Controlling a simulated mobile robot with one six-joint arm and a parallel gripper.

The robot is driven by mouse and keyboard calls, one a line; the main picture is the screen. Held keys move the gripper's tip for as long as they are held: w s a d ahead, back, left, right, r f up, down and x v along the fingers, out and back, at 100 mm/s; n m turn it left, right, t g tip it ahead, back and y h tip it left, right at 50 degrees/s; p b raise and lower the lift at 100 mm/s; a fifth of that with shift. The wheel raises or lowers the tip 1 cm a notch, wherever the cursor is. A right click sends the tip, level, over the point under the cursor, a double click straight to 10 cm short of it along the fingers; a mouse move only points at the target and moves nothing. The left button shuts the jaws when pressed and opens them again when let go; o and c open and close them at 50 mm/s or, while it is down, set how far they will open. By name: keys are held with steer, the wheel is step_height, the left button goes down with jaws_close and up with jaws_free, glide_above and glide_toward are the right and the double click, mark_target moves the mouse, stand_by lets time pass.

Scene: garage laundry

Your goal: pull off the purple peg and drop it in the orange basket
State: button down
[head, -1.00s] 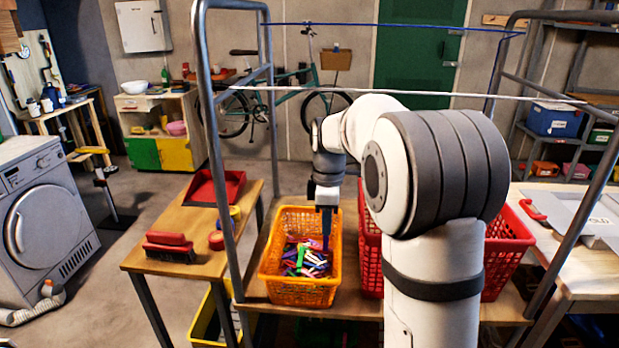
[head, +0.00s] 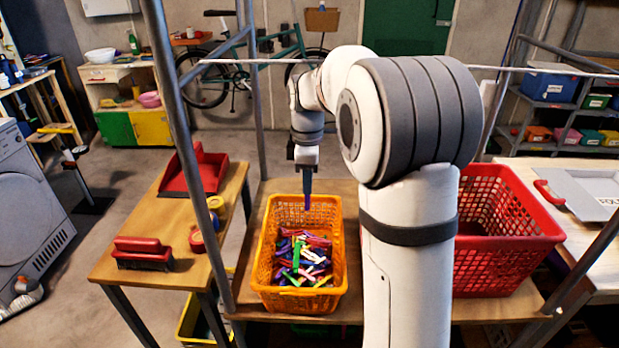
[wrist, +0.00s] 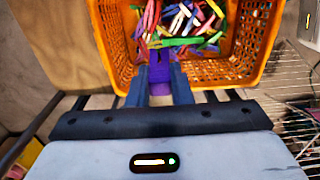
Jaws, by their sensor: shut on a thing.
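The orange basket (head: 258,276) stands on the wooden shelf and holds a pile of clothes pegs in many colours (head: 305,258). My gripper (head: 307,203) points down at the back rim of the basket, with its fingers thin and dark in the head view. In the wrist view my gripper (wrist: 159,78) is shut on the purple peg (wrist: 160,66). The peg sticks out between the two blue-grey fingers, over the basket's edge (wrist: 118,62) nearest the wrist camera. The head view does not show the peg clearly. Its height above the rim is hard to tell.
A red basket (head: 505,262) stands right of the orange one, behind my arm. Grey rack posts (head: 185,130) and a pale line (head: 420,66) are close by. On the left, a wooden bench (head: 228,205) holds a red dustpan (head: 196,172) and a brush (head: 143,252).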

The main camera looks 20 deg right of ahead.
mark_target(309, 201)
steer(key=shift+s+f+b, duration=0.1)
steer(key=shift+f+b, duration=5.3)
steer(key=shift+f, duration=1)
steer(key=c, duration=1.2)
jaws_free()
steer(key=shift+c, duration=0.2)
step_height(309, 201, up, 8)
steer(key=shift+s+r+p, duration=0.15)
steer(key=shift+p, duration=1.05)
steer(key=s+a+r+m+t+p, duration=0.1)
steer(key=s+r+m+p, duration=0.3)
steer(key=s+m+p, duration=0.3)
steer(key=s+a+r+m+t+p, duration=0.1)
steer(key=s+r+m+p, duration=0.2)
steer(key=s, duration=1.5)
steer(key=m+p, duration=0.4)
steer(key=shift+a+r+m+t, duration=0.2)
steer(key=shift+r+m+t, duration=0.1)
steer(key=shift+r+t, duration=0.1)
